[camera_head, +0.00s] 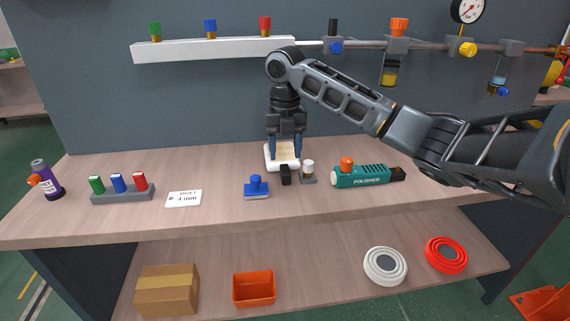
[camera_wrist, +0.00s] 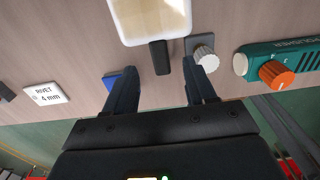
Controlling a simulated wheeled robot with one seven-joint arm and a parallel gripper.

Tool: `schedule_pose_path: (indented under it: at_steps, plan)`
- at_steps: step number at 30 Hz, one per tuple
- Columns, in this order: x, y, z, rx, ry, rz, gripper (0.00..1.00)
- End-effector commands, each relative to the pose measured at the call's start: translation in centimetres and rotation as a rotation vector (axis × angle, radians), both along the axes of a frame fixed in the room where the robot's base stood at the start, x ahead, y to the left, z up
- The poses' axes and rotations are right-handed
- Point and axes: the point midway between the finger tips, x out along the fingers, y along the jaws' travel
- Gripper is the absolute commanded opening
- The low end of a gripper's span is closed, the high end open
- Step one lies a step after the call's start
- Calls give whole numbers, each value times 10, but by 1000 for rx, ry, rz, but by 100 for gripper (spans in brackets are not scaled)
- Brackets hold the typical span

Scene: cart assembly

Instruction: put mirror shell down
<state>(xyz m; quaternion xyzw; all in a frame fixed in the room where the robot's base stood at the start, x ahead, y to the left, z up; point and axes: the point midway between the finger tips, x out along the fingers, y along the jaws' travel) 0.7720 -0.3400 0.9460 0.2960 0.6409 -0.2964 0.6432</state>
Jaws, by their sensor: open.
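The mirror shell (camera_head: 283,158), a white rounded frame with a tan inside and a black stem, lies on the workbench top near its middle. Its stem points to the front edge. In the wrist view the shell (camera_wrist: 152,18) shows at the top, partly cut off by the picture edge, with its black stem towards my gripper. My gripper (camera_head: 284,147) is open and points down at the shell. In the wrist view the fingers (camera_wrist: 160,70) are spread with nothing between their tips; the stem end lies just beyond them.
A white-capped knob on a grey base (camera_head: 308,171) stands close right of the shell. The green polisher (camera_head: 362,178) lies further right, a blue block (camera_head: 256,188) front left. A rivet card (camera_head: 184,198) and a peg rack (camera_head: 122,193) are left. A pipe with valves (camera_head: 430,45) runs behind.

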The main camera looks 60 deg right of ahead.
Motion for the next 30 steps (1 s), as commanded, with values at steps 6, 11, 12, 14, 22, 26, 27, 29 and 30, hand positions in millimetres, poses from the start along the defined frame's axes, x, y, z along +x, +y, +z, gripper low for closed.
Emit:
schedule_pose_path:
  at_steps: [6, 11, 12, 14, 22, 26, 27, 29, 30]
  plan:
    - [1, 0, 40, -2, -2, 2, 55]
    - [0, 0, 55, 0, -1, 0, 55]
    - [0, 0, 57, 0, -1, 0, 55]
    - [0, 0, 59, 0, 0, 1, 55]
    - [4, 7, 55, 10, -14, -2, 55]
    - [27, 43, 36, 68, -96, -36, 55]
    - [37, 61, 28, 99, -136, -57, 55]
    - [53, 92, 16, 157, -203, -98, 55]
    - [63, 114, 9, 200, -247, -133, 55]
